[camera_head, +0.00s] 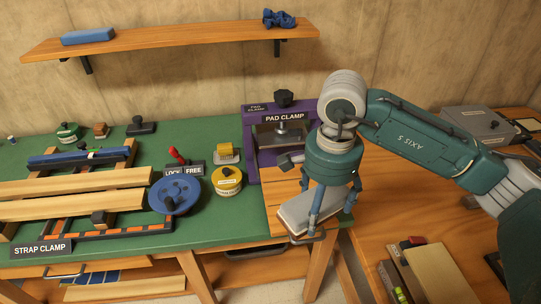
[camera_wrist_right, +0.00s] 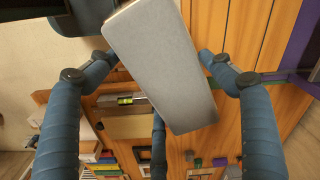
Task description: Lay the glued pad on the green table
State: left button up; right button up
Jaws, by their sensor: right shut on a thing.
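A flat pale grey pad (camera_head: 296,212) with rounded corners is in my right gripper (camera_head: 315,212), near the front right corner of the green table (camera_head: 232,228). The right wrist view shows the pad (camera_wrist_right: 165,62) large between the blue fingers of the right gripper (camera_wrist_right: 157,88). The pad looks held over or close above a wooden board (camera_head: 283,186) in front of the purple pad clamp (camera_head: 249,150); I cannot tell whether it touches. Its underside is hidden, and no glue is visible. My left gripper is not in view.
A blue wheel (camera_head: 175,193), a yellow tin (camera_head: 227,180) and a yellow block (camera_head: 228,152) stand left of the clamp. The strap clamp with long boards (camera_head: 75,205) fills the left side. Some green surface is bare near the front edge. A wooden bench (camera_head: 400,205) lies right.

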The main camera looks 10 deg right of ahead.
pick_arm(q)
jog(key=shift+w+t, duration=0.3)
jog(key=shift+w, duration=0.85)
pick_arm(e)
jog(key=s+d+f+n, duration=0.2)
jog(key=s+f+n, duration=1)
jog(key=f, duration=0.3)
jog(key=shift+s+f+n, duration=0.25)
jog(key=shift+s+n, duration=0.15)
jog(key=shift+s, duration=0.45)
